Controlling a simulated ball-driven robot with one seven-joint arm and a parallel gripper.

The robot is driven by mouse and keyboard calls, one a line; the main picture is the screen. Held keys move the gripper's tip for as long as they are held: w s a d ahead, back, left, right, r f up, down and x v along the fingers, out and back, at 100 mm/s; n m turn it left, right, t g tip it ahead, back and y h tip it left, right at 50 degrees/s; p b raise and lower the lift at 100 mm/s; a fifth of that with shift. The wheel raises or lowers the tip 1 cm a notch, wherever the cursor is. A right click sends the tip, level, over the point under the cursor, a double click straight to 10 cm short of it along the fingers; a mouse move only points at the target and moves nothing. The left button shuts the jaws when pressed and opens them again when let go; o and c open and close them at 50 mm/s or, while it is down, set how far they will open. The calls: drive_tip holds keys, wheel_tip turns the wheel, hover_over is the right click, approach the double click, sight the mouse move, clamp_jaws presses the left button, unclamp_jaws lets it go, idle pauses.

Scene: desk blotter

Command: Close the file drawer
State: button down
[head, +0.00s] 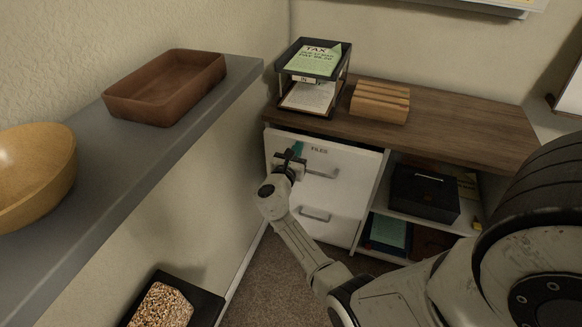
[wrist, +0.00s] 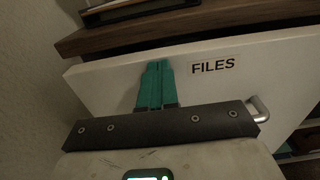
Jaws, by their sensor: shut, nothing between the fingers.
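The file drawer (head: 345,166) is the upper white front in the desk cabinet, labelled FILES. Its front stands a little out from under the wooden top, with a dark gap along its upper edge. In the wrist view the drawer front (wrist: 115,90) fills the middle, with its label at upper right. Its metal handle (head: 322,174) is right of my gripper and shows partly in the wrist view (wrist: 260,108). My gripper (head: 297,149) is shut and empty, its teal fingertips (wrist: 157,65) at the left part of the front. I cannot tell whether they touch it.
A lower drawer with a handle (head: 314,215) is below. The wooden top (head: 440,120) bears a paper tray (head: 315,72) and a wooden block (head: 380,101). A grey shelf (head: 150,150) with a brown tray (head: 168,85) and a bowl (head: 30,172) runs along the left.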

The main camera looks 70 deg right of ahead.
sight(303, 137)
drive_tip(key=d+b, duration=0.2)
drive_tip(key=d, duration=0.4)
drive_tip(key=shift+w+b, duration=0.1)
drive_tip(key=shift+b, duration=0.2)
drive_tip(key=shift+d+r, duration=0.15)
drive_tip(key=shift+r, duration=0.05)
